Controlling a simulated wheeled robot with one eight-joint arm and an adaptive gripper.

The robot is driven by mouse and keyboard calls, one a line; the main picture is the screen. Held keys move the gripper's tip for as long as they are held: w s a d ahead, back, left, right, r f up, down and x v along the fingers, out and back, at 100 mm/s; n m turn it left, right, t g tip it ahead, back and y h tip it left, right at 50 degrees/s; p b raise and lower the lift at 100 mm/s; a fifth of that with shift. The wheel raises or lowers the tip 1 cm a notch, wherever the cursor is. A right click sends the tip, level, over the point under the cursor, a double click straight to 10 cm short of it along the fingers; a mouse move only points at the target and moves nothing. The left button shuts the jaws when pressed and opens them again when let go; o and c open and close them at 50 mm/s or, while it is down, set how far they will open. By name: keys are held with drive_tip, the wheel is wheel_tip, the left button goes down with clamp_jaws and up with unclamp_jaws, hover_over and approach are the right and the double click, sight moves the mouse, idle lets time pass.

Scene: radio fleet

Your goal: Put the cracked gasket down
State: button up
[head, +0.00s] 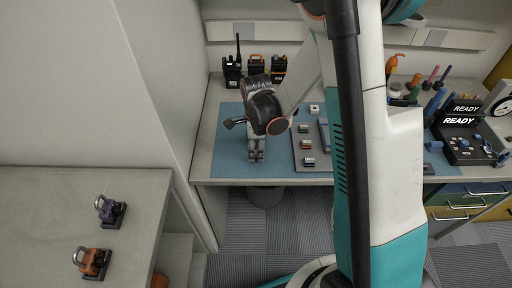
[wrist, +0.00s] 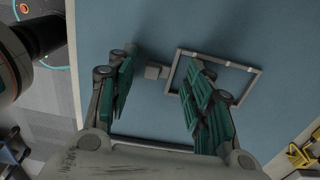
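My gripper (wrist: 156,72) is open in the wrist view, its two teal-padded fingers spread with nothing held between them. In the head view my gripper (head: 256,157) points down over the blue mat (head: 229,150). A thin grey rectangular frame (wrist: 222,59) lies below, partly hidden by the right finger; I cannot tell whether it is the gasket, and no crack shows. A small grey block (wrist: 155,71) sits just left of the frame, between the fingertips. No gasket can be made out in the head view.
Several radios (head: 232,72) stand along the bench's back. A grey tray (head: 305,158) with small parts lies right of my gripper. A device marked READY (head: 462,140) stands at the right.

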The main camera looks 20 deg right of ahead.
drive_tip(key=shift+r+p, duration=0.6)
drive_tip(key=s+r+n+t+p, duration=0.2)
drive_tip(key=s+r+n, duration=0.15)
drive_tip(key=r, duration=0.85)
drive_tip(key=s+r+n+t+p, duration=0.1)
drive_tip(key=s+r+n+p, duration=0.3)
drive_tip(key=r, duration=0.7)
drive_tip(key=s+d+r+n+t+b, duration=0.1)
drive_tip(key=s+r+n+t, duration=0.3)
drive_tip(key=s+n, duration=0.6)
drive_tip(key=r+n+b, duration=0.1)
drive_tip(key=n, duration=0.3)
drive_tip(key=shift+d+r, duration=0.4)
